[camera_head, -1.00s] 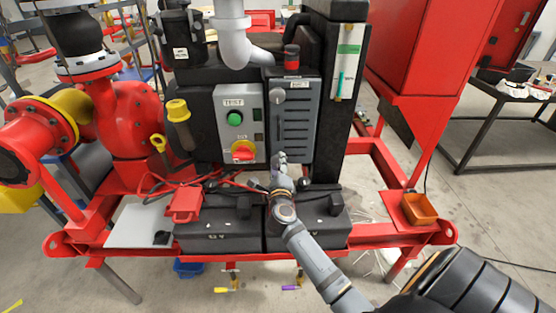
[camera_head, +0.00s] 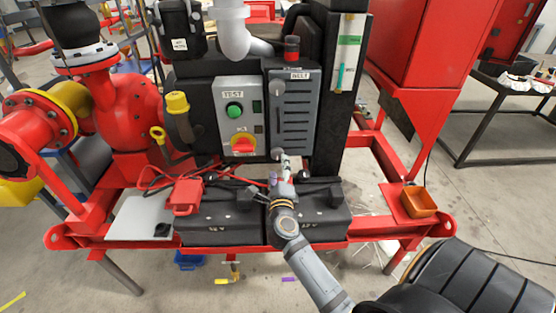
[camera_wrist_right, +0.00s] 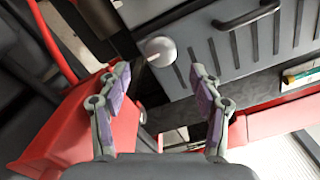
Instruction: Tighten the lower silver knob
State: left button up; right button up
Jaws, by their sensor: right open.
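The lower silver knob (camera_head: 277,153) is at the lower left corner of the grey slotted belt panel (camera_head: 300,130). In the right wrist view the knob (camera_wrist_right: 160,50) is a round silver disc, just beyond the fingertips and roughly centred between them. My right gripper (camera_head: 285,161) is just below and right of the knob in the head view. In the wrist view its two purple-padded fingers (camera_wrist_right: 160,76) are spread open with nothing between them. I cannot tell whether either finger touches the panel. An upper knob (camera_head: 277,86) is at the panel's upper left. My left gripper is not in view.
A test box (camera_head: 238,115) with a green button and a red-yellow switch stands left of the panel. Black batteries (camera_head: 220,222) with red cables lie below. A black handle (camera_wrist_right: 246,14) sticks out from the panel.

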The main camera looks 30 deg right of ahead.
jog(key=v, duration=0.6)
jog(key=shift+w+r, duration=0.1)
